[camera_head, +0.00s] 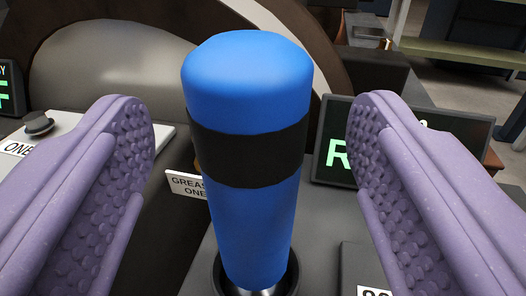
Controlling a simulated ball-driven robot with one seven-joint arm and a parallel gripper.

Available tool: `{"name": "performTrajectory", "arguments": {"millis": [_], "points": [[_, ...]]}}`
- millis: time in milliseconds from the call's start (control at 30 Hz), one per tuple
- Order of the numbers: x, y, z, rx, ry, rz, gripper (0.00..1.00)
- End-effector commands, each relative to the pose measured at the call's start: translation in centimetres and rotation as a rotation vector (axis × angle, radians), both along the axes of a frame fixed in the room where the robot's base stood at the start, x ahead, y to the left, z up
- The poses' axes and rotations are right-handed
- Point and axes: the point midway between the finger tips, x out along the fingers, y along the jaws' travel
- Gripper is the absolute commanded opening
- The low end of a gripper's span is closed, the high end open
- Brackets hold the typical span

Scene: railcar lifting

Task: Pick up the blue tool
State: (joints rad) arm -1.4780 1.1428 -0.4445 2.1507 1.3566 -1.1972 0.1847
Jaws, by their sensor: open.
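The blue tool (244,215) is a thick blue cylinder with a rounded top and a black band around its upper middle. It stands upright, its lower end in a round dark holder (222,283) at the bottom of the picture. My gripper (250,125) is open, with one purple studded finger on each side of the tool. Gaps show between the tool and both fingers, so neither appears to touch it. The very bottom of the tool is partly hidden by the holder.
A dark display (323,167) with green letters stands behind the right finger. A small label reading "GREASE ONE" (186,186) is left of the tool. A white panel with a dark knob (38,123) lies at left. A large curved housing (105,65) stands behind.

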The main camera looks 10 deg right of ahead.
Motion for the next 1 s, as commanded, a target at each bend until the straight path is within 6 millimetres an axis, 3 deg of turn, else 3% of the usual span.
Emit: {"name": "performTrajectory", "arguments": {"millis": [200, 467, 733, 1000], "points": [[3.1, -0.4, -0.2, 0.000, 0.001, 0.000, 0.73], [3.4, -0.5, 0.0, 0.000, 0.001, 0.001, 0.73], [3.4, -0.4, 0.0, 0.000, 0.002, 0.001, 0.11], [3.4, -0.4, 0.6, 0.002, 0.000, 0.000, 0.11]]}}
